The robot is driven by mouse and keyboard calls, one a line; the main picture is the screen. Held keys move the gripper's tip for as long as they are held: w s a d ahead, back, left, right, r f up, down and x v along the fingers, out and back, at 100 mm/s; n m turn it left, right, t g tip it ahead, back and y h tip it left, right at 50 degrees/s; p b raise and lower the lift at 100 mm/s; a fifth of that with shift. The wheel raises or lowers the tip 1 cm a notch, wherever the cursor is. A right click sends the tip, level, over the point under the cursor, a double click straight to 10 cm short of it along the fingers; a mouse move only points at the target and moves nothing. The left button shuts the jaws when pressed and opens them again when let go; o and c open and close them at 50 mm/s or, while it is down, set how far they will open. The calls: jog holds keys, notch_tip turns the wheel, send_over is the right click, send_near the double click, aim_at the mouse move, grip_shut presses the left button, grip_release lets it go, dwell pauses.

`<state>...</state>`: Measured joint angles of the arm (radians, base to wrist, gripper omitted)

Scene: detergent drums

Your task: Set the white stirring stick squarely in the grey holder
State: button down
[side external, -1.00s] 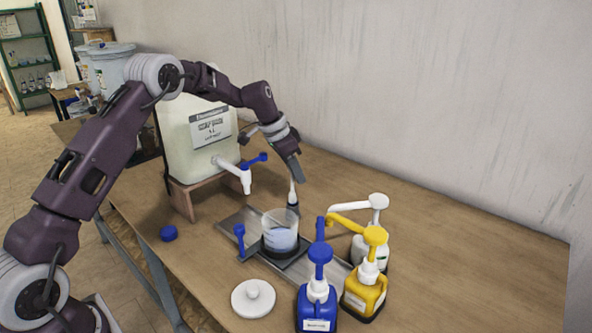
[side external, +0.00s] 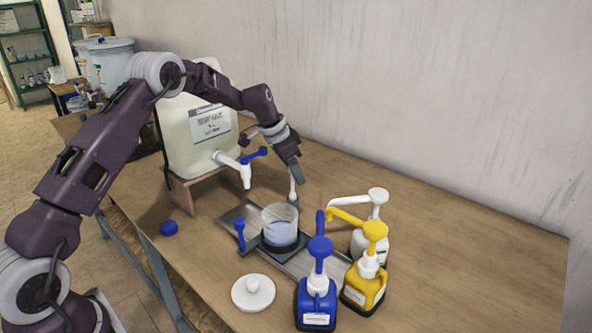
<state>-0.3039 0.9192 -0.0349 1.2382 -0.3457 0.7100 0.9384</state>
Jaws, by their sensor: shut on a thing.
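My gripper (side external: 294,170) reaches down behind the clear beaker, fingers pointing downward and slightly right. It is shut on the white stirring stick (side external: 292,187), of which only a short pale length shows below the fingers. The stick's lower end is near the back rim of the beaker (side external: 280,228), which holds a pale blue liquid. The grey holder is not clearly made out; a small dark and pale patch below the stick is partly hidden by the beaker. I cannot tell whether the stick touches or enters anything, or whether it is upright.
The beaker stands on a dark base over a metal tray (side external: 243,215). A blue pump bottle (side external: 317,300), a yellow one (side external: 364,285) and a white one (side external: 374,225) stand close right. A drum with a tap (side external: 185,140) stands left. A white lid (side external: 253,293) lies in front.

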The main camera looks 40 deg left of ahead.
jog(key=shift+f, duration=0.8)
jog(key=c, duration=0.8)
grip_release()
jog(key=shift+r, duration=3.75)
